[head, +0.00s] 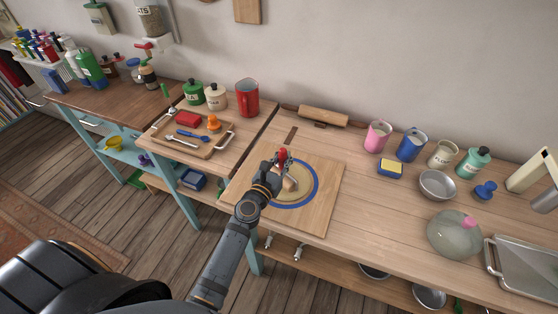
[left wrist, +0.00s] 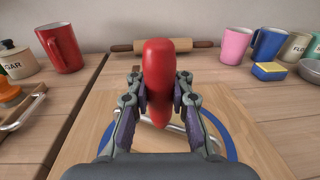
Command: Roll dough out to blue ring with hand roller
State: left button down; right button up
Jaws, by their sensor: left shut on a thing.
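My left gripper (head: 282,166) is shut on the red handle of the hand roller (head: 283,155) and holds it over the wooden board (head: 325,200). In the left wrist view the red handle (left wrist: 160,75) stands upright between the fingers (left wrist: 160,110), with a metal frame below it. The blue ring (head: 317,186) is marked on the board around the pale dough (head: 303,178). My gripper and arm hide part of the dough and ring. I cannot tell if the roller touches the dough. My right gripper is not in view.
A wooden rolling pin (head: 323,116) lies at the back by the wall. A pink cup (head: 377,137), a blue cup (head: 411,145) and a yellow sponge (head: 390,168) stand to the right. A tray of tools (head: 218,150) and a red mug (head: 247,98) are left.

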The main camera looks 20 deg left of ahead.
pick_arm(q)
jog(key=shift+w+d+f, duration=0.15)
jog(key=shift+w+d, duration=0.1)
jog(key=shift+w, duration=0.15)
jog(key=w+d, duration=0.1)
jog(key=w, duration=0.2)
jog(key=shift+d, duration=0.35)
jog(key=shift+w+d, duration=0.3)
jog(key=shift+w, duration=0.25)
jog(key=shift+w+d, duration=0.3)
jog(key=shift+w, duration=0.25)
jog(key=shift+s, duration=0.1)
